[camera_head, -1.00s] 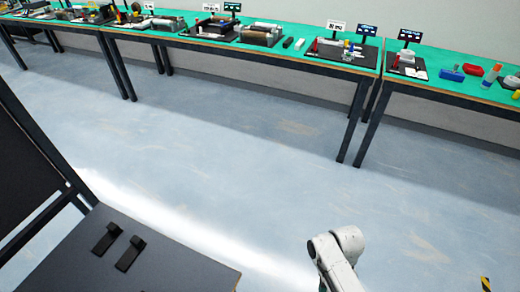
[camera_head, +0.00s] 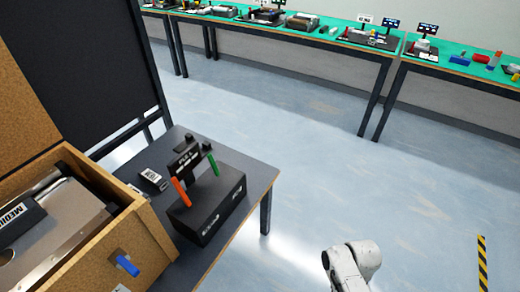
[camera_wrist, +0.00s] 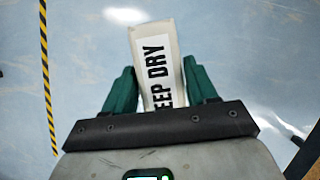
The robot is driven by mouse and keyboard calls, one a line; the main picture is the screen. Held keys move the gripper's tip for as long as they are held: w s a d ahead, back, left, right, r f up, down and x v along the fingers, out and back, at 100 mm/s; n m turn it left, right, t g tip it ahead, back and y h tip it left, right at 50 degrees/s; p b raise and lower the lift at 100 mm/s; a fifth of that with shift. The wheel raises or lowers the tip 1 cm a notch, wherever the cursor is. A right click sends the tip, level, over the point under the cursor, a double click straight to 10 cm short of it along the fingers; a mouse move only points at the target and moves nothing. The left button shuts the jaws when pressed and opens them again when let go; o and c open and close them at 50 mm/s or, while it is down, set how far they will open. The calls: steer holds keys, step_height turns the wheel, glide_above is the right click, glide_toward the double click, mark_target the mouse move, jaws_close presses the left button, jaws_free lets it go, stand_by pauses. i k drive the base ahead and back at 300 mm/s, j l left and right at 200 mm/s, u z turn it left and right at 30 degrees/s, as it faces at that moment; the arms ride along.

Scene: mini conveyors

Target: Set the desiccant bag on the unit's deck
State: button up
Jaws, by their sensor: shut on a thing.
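The desiccant bag (camera_wrist: 153,58) is a white slab whose label reads "EEP DRY" as far as it shows. In the wrist view my gripper (camera_wrist: 160,85) is shut on it, with a green finger at each side. The bag is tilted slightly, with floor behind it. In the head view a grey metal unit (camera_head: 62,225) with a dark "MEDI" label sits in an open wooden crate (camera_head: 150,245) at the lower left. The unit is cut off by the frame, so I cannot tell which part is its deck. My gripper and the bag are outside the head view.
Green-topped benches (camera_head: 330,38) line the far wall. Floor between is clear; a striped tape (camera_head: 482,262) lies right.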

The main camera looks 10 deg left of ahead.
mark_target(47, 242)
steer(key=k+u, duration=0.1)
steer(key=u, duration=0.7)
steer(key=k+j+u, duration=0.1)
steer(key=u, duration=0.35)
steer(key=k+j+u, duration=0.1)
steer(key=u, duration=0.3)
